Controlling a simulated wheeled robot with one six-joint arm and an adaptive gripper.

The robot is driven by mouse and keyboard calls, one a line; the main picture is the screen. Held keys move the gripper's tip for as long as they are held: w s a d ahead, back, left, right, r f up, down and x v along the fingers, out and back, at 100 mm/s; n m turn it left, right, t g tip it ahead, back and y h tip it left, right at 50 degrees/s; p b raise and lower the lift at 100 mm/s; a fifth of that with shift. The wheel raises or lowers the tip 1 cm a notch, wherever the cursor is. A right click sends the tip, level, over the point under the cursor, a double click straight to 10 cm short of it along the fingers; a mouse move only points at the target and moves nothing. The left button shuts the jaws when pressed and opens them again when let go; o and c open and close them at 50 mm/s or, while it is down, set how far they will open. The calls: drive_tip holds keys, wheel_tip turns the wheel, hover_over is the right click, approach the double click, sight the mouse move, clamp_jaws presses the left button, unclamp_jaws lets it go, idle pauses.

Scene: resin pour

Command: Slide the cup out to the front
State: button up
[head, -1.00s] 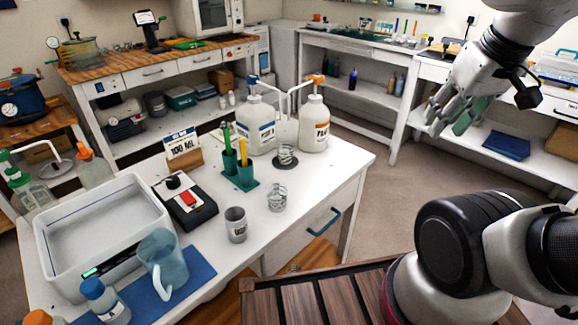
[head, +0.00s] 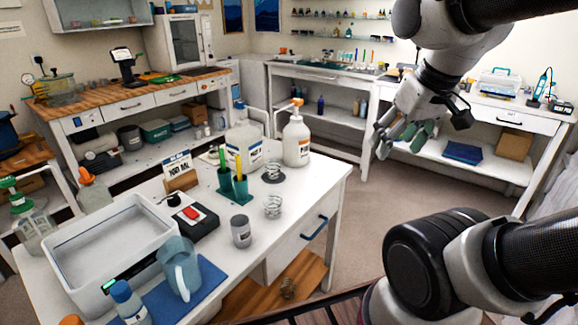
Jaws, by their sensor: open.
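A small grey cup (head: 241,231) stands upright on the white table (head: 312,192), near its front edge. Two clear, ringed cup-like items stand behind it to the right, one nearer (head: 272,207) and one on a dark round pad (head: 272,167). I cannot tell which of these the task means. My gripper (head: 397,136) is open and empty, with teal finger pads, raised at the right and well apart from all of them.
Open floor (head: 335,235) lies right of the table.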

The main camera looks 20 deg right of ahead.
drive_tip(key=shift+o, duration=0.5)
drive_tip(key=w+f+n+t, duration=0.1)
drive_tip(key=w+f+t, duration=0.1)
drive_tip(key=w, duration=1.2)
drive_tip(key=shift+x, duration=0.9)
drive_tip(key=w+a+f+n+t, duration=0.2)
drive_tip(key=w+f, duration=0.2)
drive_tip(key=w, duration=0.5)
drive_tip(key=n+t+y, duration=0.2)
drive_tip(key=t+y, duration=0.3)
drive_tip(key=y, duration=0.1)
approach(269, 161)
drive_tip(key=shift+v, duration=0.9)
drive_tip(key=shift+r, duration=0.15)
drive_tip(key=shift+w, duration=0.1)
drive_tip(key=shift+x, duration=3.85)
drive_tip(key=c, duration=1.1)
